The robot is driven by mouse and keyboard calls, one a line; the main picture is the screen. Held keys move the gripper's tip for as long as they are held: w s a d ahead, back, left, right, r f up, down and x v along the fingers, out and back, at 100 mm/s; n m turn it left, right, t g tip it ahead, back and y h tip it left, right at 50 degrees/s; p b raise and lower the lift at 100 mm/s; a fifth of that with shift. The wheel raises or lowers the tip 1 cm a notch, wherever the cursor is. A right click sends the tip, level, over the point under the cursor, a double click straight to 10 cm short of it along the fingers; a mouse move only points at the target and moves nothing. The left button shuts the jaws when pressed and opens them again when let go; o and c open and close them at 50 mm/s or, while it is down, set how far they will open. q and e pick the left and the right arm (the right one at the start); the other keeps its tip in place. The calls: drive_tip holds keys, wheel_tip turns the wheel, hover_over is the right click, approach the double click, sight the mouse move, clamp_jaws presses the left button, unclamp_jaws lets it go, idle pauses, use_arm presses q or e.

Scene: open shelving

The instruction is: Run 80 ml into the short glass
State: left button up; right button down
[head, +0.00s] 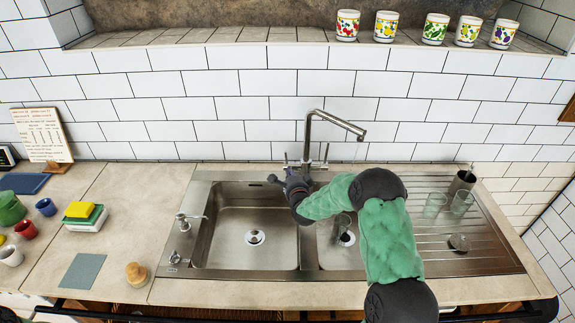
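The metal tap (311,140) stands behind the sink, its spout turned to the right over the smaller basin. A clear glass (342,224) stands in that basin, partly beside my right forearm. Two more clear glasses, one on the left (434,204) and one on the right (461,203), stand on the drainboard. I cannot tell for sure which is the short glass. My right gripper (290,180) is at the tap's base, by its left handle; its fingers are small and dark, and their opening is unclear. A faint line hangs below the spout; I cannot tell if it is water. My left gripper is not in view.
The large basin (225,225) is empty. A dark metal cup (462,181) and a small round item (459,242) are on the drainboard (480,255). Sponges (80,210), cups and a recipe board (43,135) are at the left.

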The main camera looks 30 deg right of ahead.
sight(286, 159)
drive_tip(key=shift+r+x, duration=0.2)
drive_tip(key=shift+x, duration=0.65)
drive_tip(key=shift+r+x, duration=0.2)
drive_tip(key=shift+x, duration=0.65)
drive_tip(key=shift+r+x, duration=0.2)
drive_tip(key=shift+x, duration=0.65)
drive_tip(key=shift+w, duration=0.1)
